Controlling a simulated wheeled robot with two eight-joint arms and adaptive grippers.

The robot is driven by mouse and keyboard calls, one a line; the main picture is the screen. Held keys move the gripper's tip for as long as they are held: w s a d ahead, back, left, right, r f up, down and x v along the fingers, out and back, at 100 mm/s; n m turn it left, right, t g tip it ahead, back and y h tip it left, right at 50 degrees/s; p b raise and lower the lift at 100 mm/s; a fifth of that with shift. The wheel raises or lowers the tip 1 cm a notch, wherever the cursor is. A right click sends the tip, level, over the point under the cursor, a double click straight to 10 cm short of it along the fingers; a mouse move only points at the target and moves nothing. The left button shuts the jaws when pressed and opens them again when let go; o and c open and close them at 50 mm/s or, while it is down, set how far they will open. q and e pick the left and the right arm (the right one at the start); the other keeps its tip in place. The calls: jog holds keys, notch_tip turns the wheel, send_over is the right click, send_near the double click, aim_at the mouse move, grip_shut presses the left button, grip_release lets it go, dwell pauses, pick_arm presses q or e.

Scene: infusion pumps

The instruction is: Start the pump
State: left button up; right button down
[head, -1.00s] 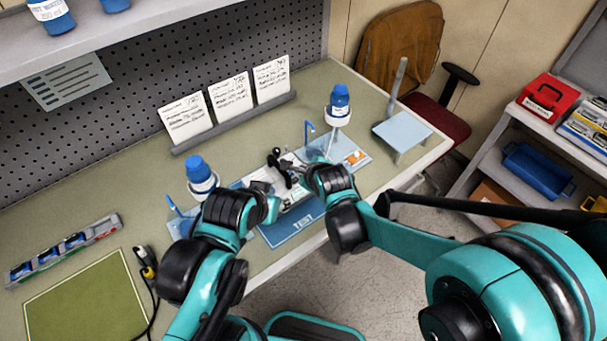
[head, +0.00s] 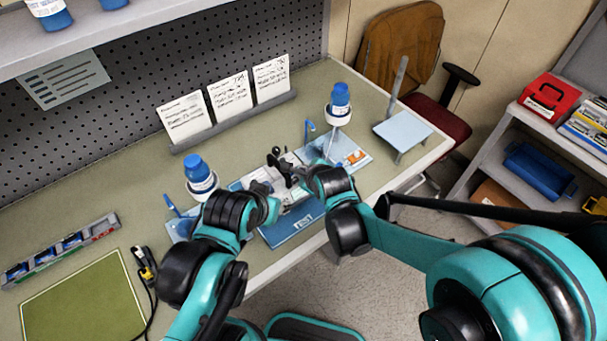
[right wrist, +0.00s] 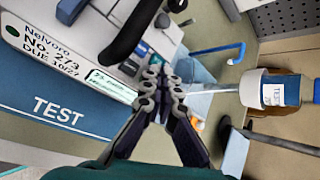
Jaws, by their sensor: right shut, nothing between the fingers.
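A pale infusion pump (head: 264,176) lies on a blue mat marked TEST (head: 292,235) on the bench, partly hidden by my arms. In the right wrist view its white label (right wrist: 42,48) reads Nelvoro, No. 273, and the mat's TEST panel (right wrist: 50,108) shows beside it. My right gripper (head: 276,160) is over the pump area. In the right wrist view the right gripper (right wrist: 155,82) has its fingertips together, empty, close to the pump's face; I cannot tell whether they touch it. My left arm ends just left of the mat, and its fingers are hard to make out.
Blue-capped bottles stand in holders at the left (head: 199,178) and right (head: 340,100) of the mat. Several cards (head: 230,98) stand in a rack behind. A green mat (head: 82,305) and a multi-compartment tray (head: 62,250) lie at the left. A small stand (head: 402,132) is at the right.

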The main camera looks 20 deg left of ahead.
jog(key=shift+f, duration=0.35)
jog(key=shift+r, duration=0.1)
dwell(0.4)
jog(key=shift+r+p, duration=0.4)
jog(key=shift+r, duration=0.4)
notch_tip(320, 180, up, 5)
jog(key=p, duration=0.4)
jog(key=shift+r, duration=0.1)
dwell(0.5)
